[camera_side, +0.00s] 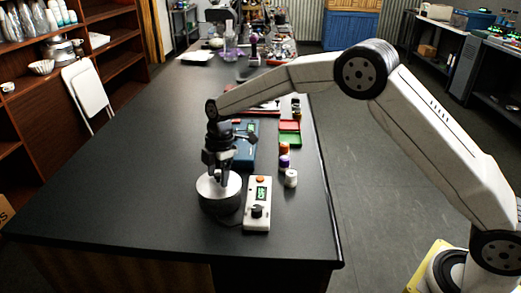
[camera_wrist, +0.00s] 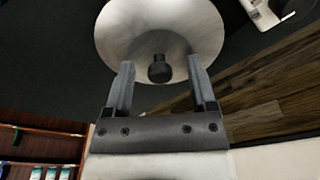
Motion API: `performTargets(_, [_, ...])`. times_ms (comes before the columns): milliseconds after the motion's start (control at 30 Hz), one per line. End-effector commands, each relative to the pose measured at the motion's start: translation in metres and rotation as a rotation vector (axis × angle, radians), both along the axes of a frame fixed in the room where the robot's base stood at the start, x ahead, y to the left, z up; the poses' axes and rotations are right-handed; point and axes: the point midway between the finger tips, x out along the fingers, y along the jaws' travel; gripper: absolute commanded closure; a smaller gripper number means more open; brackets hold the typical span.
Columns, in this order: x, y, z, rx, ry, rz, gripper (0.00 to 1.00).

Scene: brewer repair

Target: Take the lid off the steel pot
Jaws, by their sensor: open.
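The steel pot (camera_side: 220,199) stands near the front edge of the dark table, with its round lid on top. In the wrist view the lid (camera_wrist: 160,25) fills the upper middle, with a dark knob (camera_wrist: 160,69) at its near side. My gripper (camera_side: 217,178) is directly above the pot and points down. In the wrist view my gripper (camera_wrist: 160,75) is open, with one finger on each side of the knob and a gap to both. The side view does not show the knob clearly behind the fingers.
A white control box (camera_side: 258,204) with a green display stands right beside the pot. Small bottles, including a white one (camera_side: 291,178), and a blue case (camera_side: 244,148) are behind it. The table (camera_side: 120,180) is clear to the left.

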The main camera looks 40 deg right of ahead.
Motion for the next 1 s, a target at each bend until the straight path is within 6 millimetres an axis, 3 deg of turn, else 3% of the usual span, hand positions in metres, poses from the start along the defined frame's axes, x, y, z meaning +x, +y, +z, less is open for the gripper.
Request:
performTargets(533, [-0.0001,0.0005,-0.0031,0.0,0.0,0.0,0.28])
performTargets(567, [-0.0001,0.0005,-0.0031,0.0,0.0,0.0,0.31])
performTargets(700, [-0.0001,0.0005,-0.0031,0.0,0.0,0.0,0.75])
performTargets(800, [0.0,0.0004,-0.003,0.0,0.0,0.0,1.0])
performTargets(1000, [0.0001,0.0004,-0.0027,0.0,-0.001,0.0,1.0])
